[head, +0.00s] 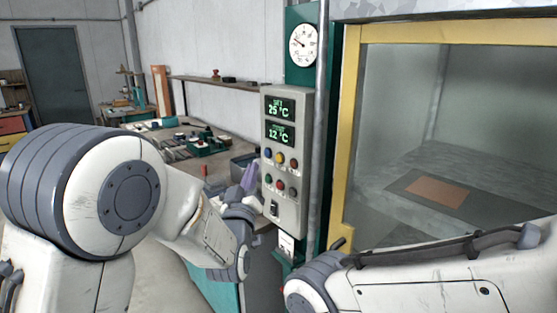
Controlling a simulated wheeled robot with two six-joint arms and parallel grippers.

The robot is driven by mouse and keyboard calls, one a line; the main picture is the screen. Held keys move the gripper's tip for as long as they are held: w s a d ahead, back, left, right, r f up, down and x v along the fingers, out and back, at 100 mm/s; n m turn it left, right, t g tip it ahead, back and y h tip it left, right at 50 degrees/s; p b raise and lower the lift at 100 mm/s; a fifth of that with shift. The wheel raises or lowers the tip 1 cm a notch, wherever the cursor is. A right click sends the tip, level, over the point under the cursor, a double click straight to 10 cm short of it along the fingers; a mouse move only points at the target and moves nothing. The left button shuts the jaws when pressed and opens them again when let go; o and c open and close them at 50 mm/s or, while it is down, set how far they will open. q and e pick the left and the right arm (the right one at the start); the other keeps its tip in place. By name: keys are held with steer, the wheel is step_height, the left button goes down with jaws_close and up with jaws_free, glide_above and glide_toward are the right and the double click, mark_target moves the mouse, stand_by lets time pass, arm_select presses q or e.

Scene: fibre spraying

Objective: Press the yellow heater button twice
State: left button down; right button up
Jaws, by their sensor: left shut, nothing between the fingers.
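The grey control panel (285,217) stands left of the yellow-framed booth.
Two green displays (280,120) on the panel read 25 °C and 12 °C. A lower row holds more buttons, with a switch below. A round gauge (303,45) is above. The booth window (390,110) is right; a cluttered workbench (225,142) is behind left.

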jaws_close()
stand_by(1.7)
